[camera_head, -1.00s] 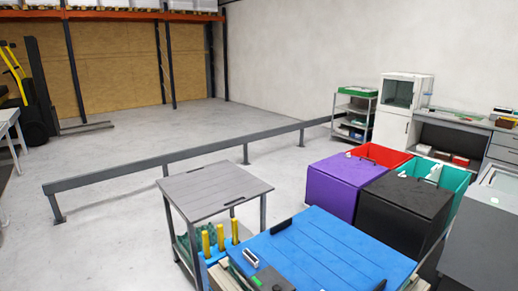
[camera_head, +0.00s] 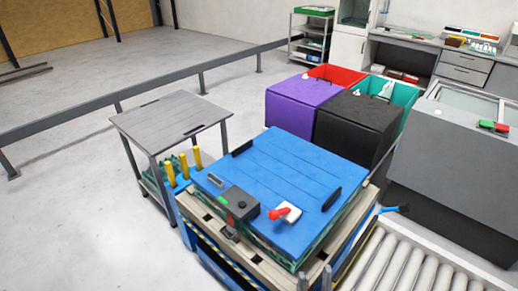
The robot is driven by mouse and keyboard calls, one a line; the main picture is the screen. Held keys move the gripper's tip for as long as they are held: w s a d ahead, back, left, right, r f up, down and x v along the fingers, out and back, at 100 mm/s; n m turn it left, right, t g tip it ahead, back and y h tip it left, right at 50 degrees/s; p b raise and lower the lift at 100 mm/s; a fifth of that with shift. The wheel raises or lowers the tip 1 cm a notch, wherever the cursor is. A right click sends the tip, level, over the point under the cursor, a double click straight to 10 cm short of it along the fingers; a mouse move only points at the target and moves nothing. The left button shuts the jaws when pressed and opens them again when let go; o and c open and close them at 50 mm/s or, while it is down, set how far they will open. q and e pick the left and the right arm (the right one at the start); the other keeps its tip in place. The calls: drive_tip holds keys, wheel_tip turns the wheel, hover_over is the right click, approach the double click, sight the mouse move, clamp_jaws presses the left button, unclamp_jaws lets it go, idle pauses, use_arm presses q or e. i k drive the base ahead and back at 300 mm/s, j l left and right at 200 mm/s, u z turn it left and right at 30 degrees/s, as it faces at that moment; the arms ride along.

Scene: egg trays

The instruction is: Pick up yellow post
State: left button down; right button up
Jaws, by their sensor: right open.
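Three yellow posts stand upright in a row between the grey-topped table and the blue-topped cart: a near one (camera_head: 171,174), a middle one (camera_head: 184,166) and a far one (camera_head: 197,157). They rise from a blue base (camera_head: 181,186). Which one the task means cannot be told. My right gripper (camera_head: 315,280) shows only as two grey fingertips at the bottom edge, apart and with nothing seen between them. It is well to the right of the posts and touches none. My left gripper is not in view.
The blue cart top (camera_head: 310,165) holds a dark box with a green button (camera_head: 239,204) and a red and white object (camera_head: 285,213). A grey table (camera_head: 170,115) stands behind the posts. A roller conveyor (camera_head: 405,260) lies at bottom right. Purple (camera_head: 300,105) and black (camera_head: 355,125) bins stand behind.

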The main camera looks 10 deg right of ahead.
sight(167, 165)
drive_tip(key=i+j+u, duration=0.15)
drive_tip(key=i+j, duration=0.15)
drive_tip(key=i+j+u, duration=0.1)
drive_tip(key=i+j, duration=0.15)
drive_tip(key=i, duration=0.25)
drive_tip(key=z, duration=0.4)
drive_tip(key=i+j, duration=0.05)
